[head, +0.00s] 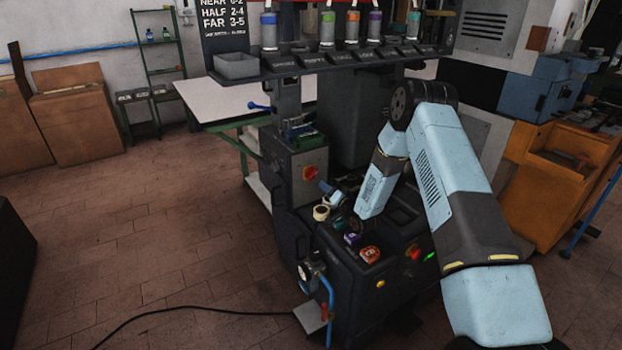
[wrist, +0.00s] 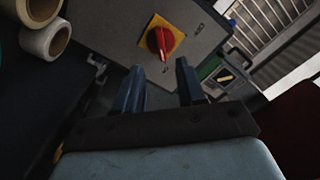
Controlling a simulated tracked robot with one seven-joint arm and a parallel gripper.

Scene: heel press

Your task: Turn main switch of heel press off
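The heel press (head: 350,120) is a tall dark machine in the middle of the head view. Its main switch (head: 310,173) is a red rotary knob on a yellow square plate, on the front of a grey box. In the wrist view the red knob (wrist: 160,40) is just beyond the fingertips, its grip bar running roughly up and down the picture. My gripper (wrist: 160,68) is open and empty, its two dark blue fingers apart and not visibly touching the knob. In the head view the gripper is small and hard to make out near the box.
Tape rolls (wrist: 45,40) lie left of the fingers in the wrist view. Tools and small items (head: 370,254) crowd the press's lower deck. A shelf with bottles (head: 327,28) hangs above. A black cable (head: 200,310) crosses the floor, which is clear at left.

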